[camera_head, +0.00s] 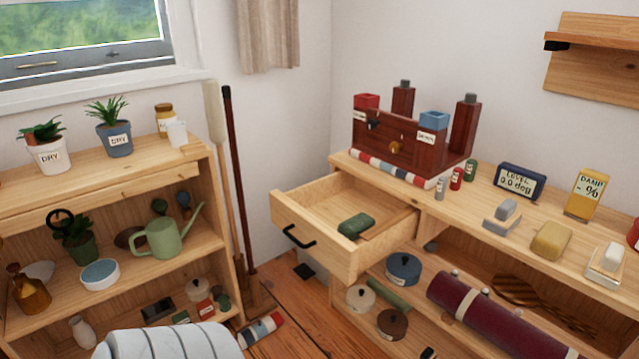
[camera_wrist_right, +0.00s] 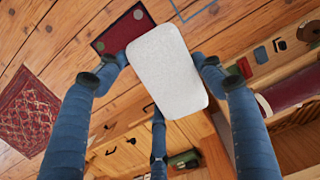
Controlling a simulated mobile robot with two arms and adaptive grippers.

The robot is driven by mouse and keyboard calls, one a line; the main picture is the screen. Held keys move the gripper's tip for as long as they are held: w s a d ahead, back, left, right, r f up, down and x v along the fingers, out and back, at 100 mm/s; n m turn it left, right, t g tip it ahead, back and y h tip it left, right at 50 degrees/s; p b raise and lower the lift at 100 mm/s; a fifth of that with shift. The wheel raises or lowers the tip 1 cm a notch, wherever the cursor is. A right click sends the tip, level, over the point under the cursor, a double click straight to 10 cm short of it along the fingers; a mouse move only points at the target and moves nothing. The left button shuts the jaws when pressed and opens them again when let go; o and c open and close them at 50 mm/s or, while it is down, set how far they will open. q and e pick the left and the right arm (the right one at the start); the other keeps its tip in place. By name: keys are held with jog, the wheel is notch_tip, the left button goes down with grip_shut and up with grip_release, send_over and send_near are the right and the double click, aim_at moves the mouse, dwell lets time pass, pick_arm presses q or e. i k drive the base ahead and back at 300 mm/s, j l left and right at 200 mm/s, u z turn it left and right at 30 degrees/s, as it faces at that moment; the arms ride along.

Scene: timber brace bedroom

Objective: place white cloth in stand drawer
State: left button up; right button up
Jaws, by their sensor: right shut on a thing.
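The white cloth (camera_wrist_right: 168,70) is a pale rounded slab in the right wrist view. My right gripper (camera_wrist_right: 160,62) is shut on it, with blue fingers at both sides and a third below it in the picture. In the head view the stand drawer (camera_head: 312,237) is pulled out, with a black handle on its front. A dark green folded item (camera_head: 356,225) lies in the drawer. The green item also shows low in the right wrist view (camera_wrist_right: 183,159), beyond the fingers. The right gripper and white cloth are not seen in the head view. My left gripper is in neither view.
The drawer's interior has free room.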

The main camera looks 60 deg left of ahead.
aim_at(329, 214)
jog(key=u, duration=2.05)
